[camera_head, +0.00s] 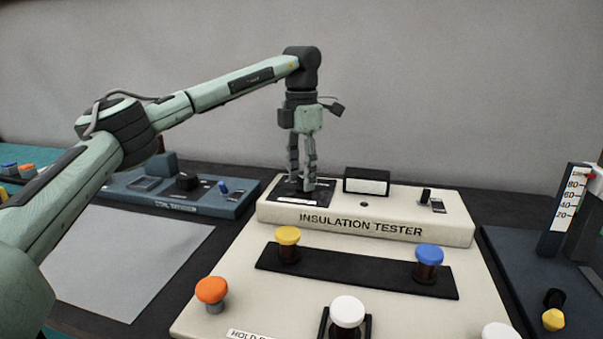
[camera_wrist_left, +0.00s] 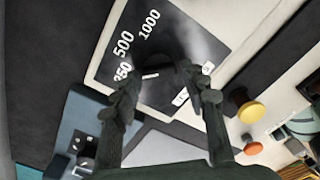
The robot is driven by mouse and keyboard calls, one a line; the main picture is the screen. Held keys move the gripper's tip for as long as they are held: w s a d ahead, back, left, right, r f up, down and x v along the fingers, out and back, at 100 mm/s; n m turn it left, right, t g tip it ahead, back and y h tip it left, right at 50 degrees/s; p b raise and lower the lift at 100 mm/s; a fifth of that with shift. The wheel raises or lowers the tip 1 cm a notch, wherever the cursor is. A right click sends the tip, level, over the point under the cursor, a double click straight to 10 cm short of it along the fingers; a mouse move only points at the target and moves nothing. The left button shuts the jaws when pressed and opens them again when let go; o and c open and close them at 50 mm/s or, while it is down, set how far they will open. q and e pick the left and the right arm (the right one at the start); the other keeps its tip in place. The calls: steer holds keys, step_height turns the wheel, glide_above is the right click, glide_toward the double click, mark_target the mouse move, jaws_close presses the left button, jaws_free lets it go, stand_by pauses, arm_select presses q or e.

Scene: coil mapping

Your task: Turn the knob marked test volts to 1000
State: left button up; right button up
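The cream insulation tester (camera_head: 455,222) stands on the bench in the head view. Its black dial plate (camera_head: 322,194) is at the back left of the tester, under my left gripper (camera_head: 302,186). In the left wrist view the plate (camera_wrist_left: 222,32) shows the marks 500 and 1000 and a partly covered one, probably 250. The dark knob (camera_wrist_left: 160,66) sits on it, with a short white mark towards its lower left. My left gripper (camera_wrist_left: 165,85) points down with its fingers apart, one on each side of the knob. Contact is unclear. My right gripper is out of view.
Yellow (camera_head: 288,236) and blue (camera_head: 429,255) terminals stand in front of the dial on a black strip. An orange knob (camera_head: 211,290) and a white button (camera_head: 347,312) are nearer. A display box (camera_head: 366,181) stands right of the dial. A blue-grey unit (camera_head: 185,197) is at left.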

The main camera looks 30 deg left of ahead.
arm_select(q)
steer(key=c, duration=0.7)
steer(key=shift+m, duration=0.3)
steer(key=m, duration=0.6)
steer(key=shift+w+a, duration=0.1)
steer(key=shift+w, duration=0.05)
steer(key=m, duration=0.5)
steer(key=shift+w+r+m, duration=0.1)
steer(key=shift+w+m, duration=0.05)
steer(key=shift+m, duration=0.25)
steer(key=m, duration=0.5)
steer(key=shift+w+m, duration=0.1)
steer(key=shift+m, duration=0.2)
